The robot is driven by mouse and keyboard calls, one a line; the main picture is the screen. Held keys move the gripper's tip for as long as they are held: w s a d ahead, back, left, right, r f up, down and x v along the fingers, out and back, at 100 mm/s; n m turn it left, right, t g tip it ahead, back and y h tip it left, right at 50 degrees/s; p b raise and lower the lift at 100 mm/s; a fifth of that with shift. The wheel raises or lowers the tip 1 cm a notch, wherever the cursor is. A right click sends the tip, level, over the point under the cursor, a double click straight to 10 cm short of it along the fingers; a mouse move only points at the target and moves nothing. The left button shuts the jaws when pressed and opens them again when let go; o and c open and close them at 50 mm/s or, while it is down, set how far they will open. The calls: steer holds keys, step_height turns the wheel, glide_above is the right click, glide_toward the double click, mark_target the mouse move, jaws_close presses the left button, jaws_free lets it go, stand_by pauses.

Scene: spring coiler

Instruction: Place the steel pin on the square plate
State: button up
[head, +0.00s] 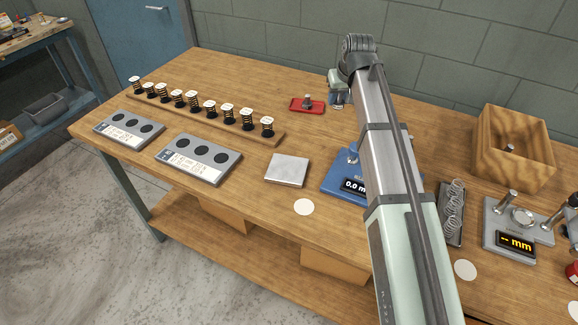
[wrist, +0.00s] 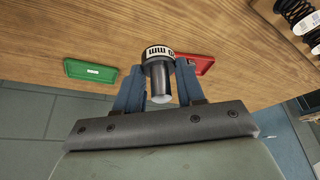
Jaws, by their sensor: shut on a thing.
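My gripper (wrist: 160,85) is shut on the steel pin (wrist: 163,90), a grey cylinder with a dark wider collar and a white band marked "mm". In the head view my gripper (head: 339,92) is at the far side of the bench, beyond the square plate and to its right. The pin cannot be made out clearly there. The square plate (head: 288,169) is a bare light-grey slab near the middle of the bench, apart from the gripper. The wrist view does not show the plate.
A red tray (head: 306,106) with a small grey thing lies left of my gripper. A green tray (wrist: 91,71) is nearby. A spring rack (head: 205,116), a blue gauge (head: 338,184) and a wooden box (head: 512,150) stand around. A white disc (head: 304,207) lies before the plate.

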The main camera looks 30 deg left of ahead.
steer(key=s+a+r+n, duration=0.1)
steer(key=s+a, duration=0.6)
steer(key=s, duration=0.1)
steer(key=m, duration=0.3)
glide_above(287, 164)
steer(key=s, duration=0.2)
steer(key=shift+w+d+f, duration=0.1)
steer(key=shift+d+f, duration=0.05)
steer(key=shift+f, duration=1.55)
steer(key=shift+w+d+f, duration=0.1)
steer(key=shift+d+f, duration=0.05)
steer(key=shift+f, duration=1.5)
steer(key=shift+w+d+f, duration=0.1)
steer(key=shift+d+f, duration=0.05)
steer(key=shift+f, duration=1.55)
steer(key=shift+f+h, duration=0.15)
steer(key=shift+h, duration=0.15)
steer(key=o, duration=1.1)
steer(key=shift+o, duration=0.2)
